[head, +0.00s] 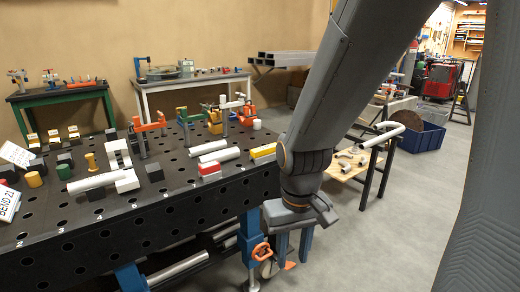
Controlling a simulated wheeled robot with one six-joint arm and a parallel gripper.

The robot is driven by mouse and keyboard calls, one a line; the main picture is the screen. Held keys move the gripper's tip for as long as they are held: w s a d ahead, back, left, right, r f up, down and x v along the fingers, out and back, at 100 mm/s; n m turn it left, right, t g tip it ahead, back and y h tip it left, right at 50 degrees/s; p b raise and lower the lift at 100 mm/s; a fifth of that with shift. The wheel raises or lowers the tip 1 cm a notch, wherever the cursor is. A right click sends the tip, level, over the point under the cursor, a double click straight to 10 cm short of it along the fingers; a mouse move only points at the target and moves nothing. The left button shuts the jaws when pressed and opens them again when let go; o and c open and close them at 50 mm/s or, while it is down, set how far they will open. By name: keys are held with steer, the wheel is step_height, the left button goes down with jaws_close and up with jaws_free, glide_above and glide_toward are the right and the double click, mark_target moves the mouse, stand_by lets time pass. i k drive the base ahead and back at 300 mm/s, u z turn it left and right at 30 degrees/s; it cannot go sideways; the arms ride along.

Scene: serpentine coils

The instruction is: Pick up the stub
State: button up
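My gripper (293,256) hangs at the front right of the black perforated table (150,228), beyond its right edge. Its two blue-grey fingers point down and stand apart, with nothing visible between them. Which piece is the stub I cannot tell. Short pale tubes lie on the table: one at the left (92,182), one near the middle right (219,156). Small bent and short pieces (346,160) lie on a low wooden-topped stand to the right of my arm. The gripper touches none of these.
An orange handwheel (262,252) is close to the gripper's left. A blue bin (422,136) stands farther right. Grey floor (385,235) at the right is open.

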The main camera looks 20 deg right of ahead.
mark_target(209, 148)
steer(key=u, duration=0.1)
steer(key=k, duration=0.15)
steer(key=z, duration=0.85)
steer(key=i, duration=0.75)
steer(key=u, duration=0.65)
steer(key=i, duration=0.7)
steer(key=u, duration=0.75)
